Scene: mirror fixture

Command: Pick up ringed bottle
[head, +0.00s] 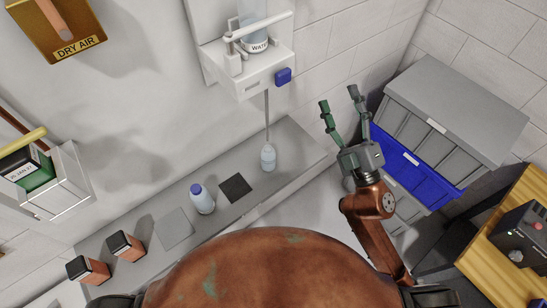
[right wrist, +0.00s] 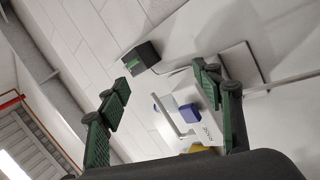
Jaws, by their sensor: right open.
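A small white bottle (head: 203,203) with a blue top stands upright on the grey ledge in the head view. A second clear, pale bottle (head: 268,158) stands further right, under the thin spout of the water dispenser. I cannot tell for sure which one is the ringed bottle. My right gripper (head: 339,102) is raised right of both bottles, its green fingers spread and empty. In the right wrist view the fingers (right wrist: 165,85) are apart with nothing between them in grip. My left gripper is not in view.
The grey ledge (head: 300,144) also carries a black square pad (head: 235,187), a grey pad (head: 174,228) and two orange-and-black blocks (head: 127,246). The water dispenser (head: 262,72) with a blue button overhangs the ledge. Stacked grey and blue bins (head: 424,171) stand close right of my gripper.

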